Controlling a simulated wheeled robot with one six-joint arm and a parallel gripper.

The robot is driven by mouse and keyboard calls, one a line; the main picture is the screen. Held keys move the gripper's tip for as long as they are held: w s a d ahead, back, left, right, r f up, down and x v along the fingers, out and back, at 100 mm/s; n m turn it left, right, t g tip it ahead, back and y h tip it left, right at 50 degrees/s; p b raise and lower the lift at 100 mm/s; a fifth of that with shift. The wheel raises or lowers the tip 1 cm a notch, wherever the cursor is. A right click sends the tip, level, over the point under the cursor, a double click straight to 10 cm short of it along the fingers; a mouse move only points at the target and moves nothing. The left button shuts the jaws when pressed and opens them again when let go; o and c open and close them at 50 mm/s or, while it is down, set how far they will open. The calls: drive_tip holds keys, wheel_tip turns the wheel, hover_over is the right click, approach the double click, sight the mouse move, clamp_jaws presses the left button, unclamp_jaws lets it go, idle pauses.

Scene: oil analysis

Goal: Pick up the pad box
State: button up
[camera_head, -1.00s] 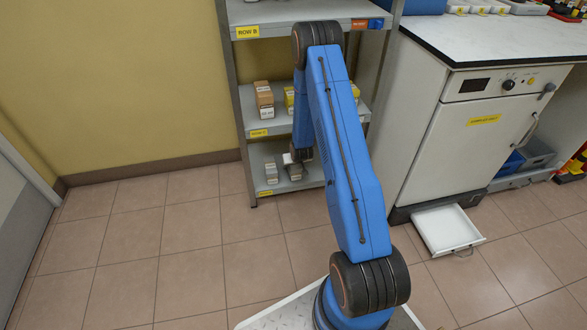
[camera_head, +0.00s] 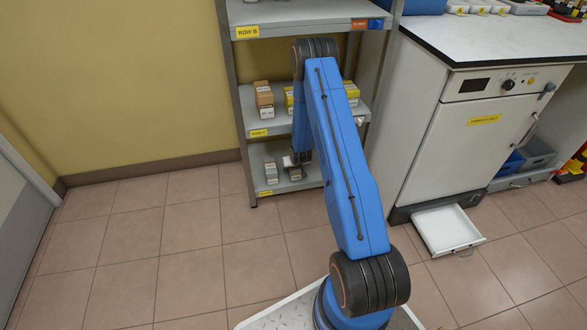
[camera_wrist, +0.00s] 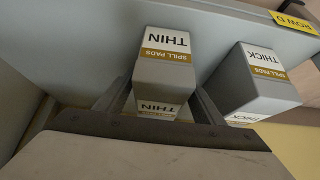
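In the wrist view a grey spill pads box marked THIN (camera_wrist: 165,62) stands between the two fingers of my gripper (camera_wrist: 160,97). The fingers are apart, one on each side of the box; whether either touches it I cannot tell. A second grey spill pads box, marked THICK (camera_wrist: 262,85), stands to the right, outside the fingers. In the head view the THICK box (camera_head: 271,172) is on the bottom shelf, with the THIN box (camera_head: 294,173) to its right, partly hidden by my gripper.
The bottom shelf (camera_head: 262,153) carries a ROW D label (camera_wrist: 295,22). The middle shelf (camera_head: 277,122) above holds brown boxes (camera_head: 264,97) and yellow boxes (camera_head: 350,92). An open white drawer (camera_head: 447,228) juts out near the floor at right. The floor at left is clear.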

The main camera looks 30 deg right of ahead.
drive_tip(key=c, duration=1)
drive_tip(key=shift+o, duration=0.2)
drive_tip(key=shift+r, duration=0.1)
